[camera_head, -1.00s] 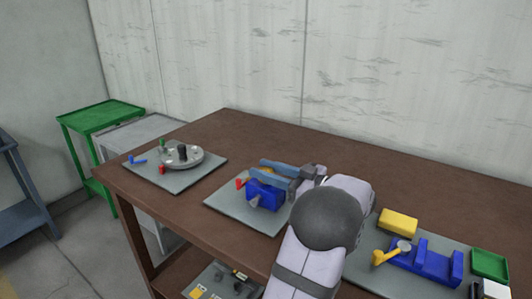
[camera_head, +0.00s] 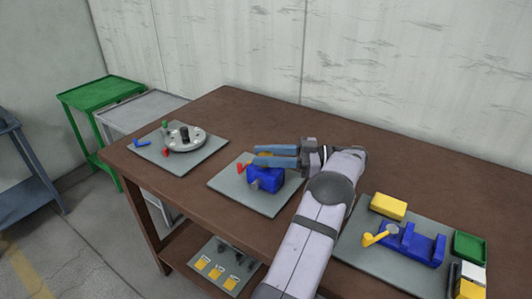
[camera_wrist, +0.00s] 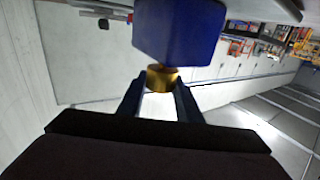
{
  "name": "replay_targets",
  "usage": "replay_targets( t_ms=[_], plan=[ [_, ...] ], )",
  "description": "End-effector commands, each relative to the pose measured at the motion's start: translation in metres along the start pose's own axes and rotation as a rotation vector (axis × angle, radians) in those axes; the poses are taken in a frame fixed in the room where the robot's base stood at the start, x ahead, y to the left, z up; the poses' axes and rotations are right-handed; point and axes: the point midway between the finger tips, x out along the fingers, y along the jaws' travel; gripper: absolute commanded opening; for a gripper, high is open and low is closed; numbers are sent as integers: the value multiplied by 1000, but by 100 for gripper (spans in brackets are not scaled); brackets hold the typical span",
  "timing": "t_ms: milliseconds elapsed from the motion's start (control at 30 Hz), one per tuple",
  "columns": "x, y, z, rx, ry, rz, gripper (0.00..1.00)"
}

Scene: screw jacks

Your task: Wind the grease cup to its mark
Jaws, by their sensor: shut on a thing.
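The grease cup (camera_wrist: 161,78) is a small brass cylinder against a blue block, seen clearly in the wrist view. The blue block (camera_head: 266,179) sits on a grey plate (camera_head: 254,203) in the head view. My gripper (camera_head: 256,155) reaches in from the right above the block, its two blue-grey fingers shut on the cup. In the wrist view my fingers (camera_wrist: 160,88) stand on either side of the cup. A red part (camera_head: 241,168) shows at the block's left side. In the head view the fingers hide most of the cup, and I cannot make out the mark.
A plate with a round grey disc (camera_head: 186,140) and coloured handles lies to the left. On the right, another plate carries a blue fixture (camera_head: 413,245), a yellow block (camera_head: 388,206) and a green tray (camera_head: 470,246). The table (camera_head: 400,160) is clear behind.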

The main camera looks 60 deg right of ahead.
Motion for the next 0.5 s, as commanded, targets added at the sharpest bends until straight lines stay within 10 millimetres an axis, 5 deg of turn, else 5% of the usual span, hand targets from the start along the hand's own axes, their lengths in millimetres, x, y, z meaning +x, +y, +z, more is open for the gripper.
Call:
replay_targets(
  t_ms=[400, 433, 500],
  plan=[
    [1, -1, 6, 12, -5, -10, 9],
    [1, -1, 6, 13, -5, -10, 39],
    [1, -1, 6, 11, -5, -9, 50]
  ],
)
